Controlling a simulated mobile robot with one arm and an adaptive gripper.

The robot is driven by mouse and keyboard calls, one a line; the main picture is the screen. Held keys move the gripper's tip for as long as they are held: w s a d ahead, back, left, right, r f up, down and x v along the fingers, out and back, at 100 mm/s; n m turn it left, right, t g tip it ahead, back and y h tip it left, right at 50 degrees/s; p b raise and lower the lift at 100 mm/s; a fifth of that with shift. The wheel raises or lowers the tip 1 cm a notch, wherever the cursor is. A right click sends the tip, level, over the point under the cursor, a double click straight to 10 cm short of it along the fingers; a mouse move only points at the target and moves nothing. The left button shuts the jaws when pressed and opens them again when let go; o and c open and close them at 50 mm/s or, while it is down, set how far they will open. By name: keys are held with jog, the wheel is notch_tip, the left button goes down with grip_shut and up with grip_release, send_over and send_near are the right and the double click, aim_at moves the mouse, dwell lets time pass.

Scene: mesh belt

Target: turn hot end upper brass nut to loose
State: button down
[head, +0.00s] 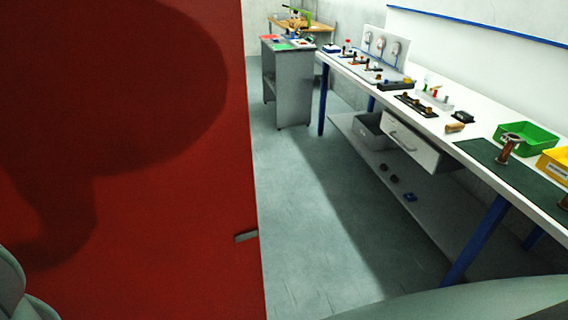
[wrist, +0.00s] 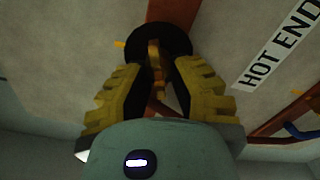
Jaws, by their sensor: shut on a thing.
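In the wrist view, my gripper (wrist: 157,72) has its yellow ridged fingers on both sides of a brass-coloured nut (wrist: 154,54) and is shut on it. The nut sits in front of a round black disc, with a copper-brown pipe running up from it. The fingers hide most of its sides, so its turned position cannot be read. A white "HOT END" label (wrist: 277,45) is at the upper right on the pale panel (wrist: 60,50). The head view does not show my gripper or the nut.
In the wrist view, another copper pipe with a blue part (wrist: 298,132) is at the lower right. In the head view, a large red panel (head: 150,220) fills the left. A long workbench (head: 480,130) with bins and parts runs along the right. The floor (head: 310,220) between is clear.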

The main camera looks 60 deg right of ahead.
jog(key=shift+f+n, duration=0.1)
jog(key=shift+n, duration=0.6)
jog(key=c, duration=1.1)
grip_release()
jog(key=shift+s, duration=0.1)
jog(key=v, duration=1.2)
jog(key=shift+w, duration=0.25)
